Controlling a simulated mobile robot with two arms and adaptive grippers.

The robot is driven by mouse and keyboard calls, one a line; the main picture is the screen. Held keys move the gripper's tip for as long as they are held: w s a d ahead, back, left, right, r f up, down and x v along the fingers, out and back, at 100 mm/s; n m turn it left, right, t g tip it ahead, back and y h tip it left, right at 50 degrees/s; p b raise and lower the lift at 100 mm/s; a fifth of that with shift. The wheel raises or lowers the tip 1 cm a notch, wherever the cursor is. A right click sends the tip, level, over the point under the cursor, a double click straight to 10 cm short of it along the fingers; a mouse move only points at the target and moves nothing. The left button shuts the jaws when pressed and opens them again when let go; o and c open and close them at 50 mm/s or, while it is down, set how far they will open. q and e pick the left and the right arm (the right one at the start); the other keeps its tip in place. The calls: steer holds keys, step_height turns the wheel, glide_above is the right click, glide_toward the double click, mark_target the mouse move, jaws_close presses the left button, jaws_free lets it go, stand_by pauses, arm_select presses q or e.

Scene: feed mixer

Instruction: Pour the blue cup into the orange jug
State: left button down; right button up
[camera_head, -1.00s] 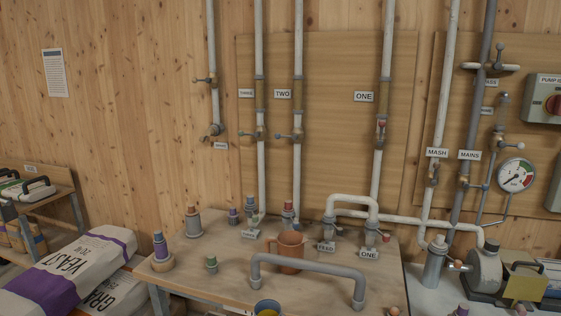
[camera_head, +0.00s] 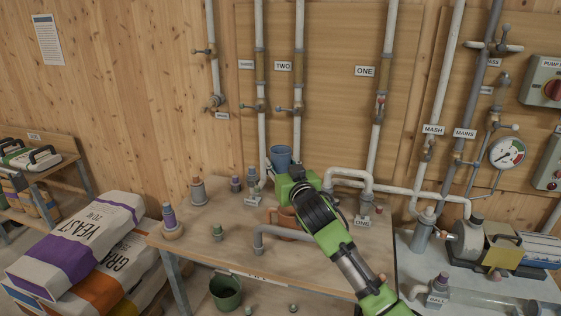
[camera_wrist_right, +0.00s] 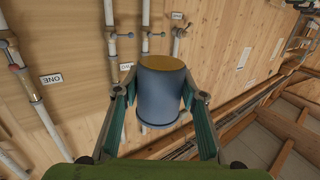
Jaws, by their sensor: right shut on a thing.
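My right gripper (camera_head: 281,172) comes in from the lower right in the head view and is shut on the blue cup (camera_head: 281,154). It holds the cup in the air above the back of the table. In the wrist view the cup (camera_wrist_right: 160,98) sits between the two fingers, with an ochre surface at its mouth. The orange jug (camera_head: 285,220) stands on the table below the gripper, partly hidden by my right arm. The cup is above and apart from the jug. My left gripper is not in view.
A grey bent pipe handle (camera_head: 272,233) stands in front of the jug. Several small capped bottles, such as a grey one (camera_head: 197,192), stand on the table's left. Pipes (camera_head: 348,184) rise to the right. A green bucket (camera_head: 226,292) is below the table's front edge.

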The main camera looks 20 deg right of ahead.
step_height(320, 180, down, 10)
steer(key=b, duration=0.8)
steer(key=shift+r, duration=0.1)
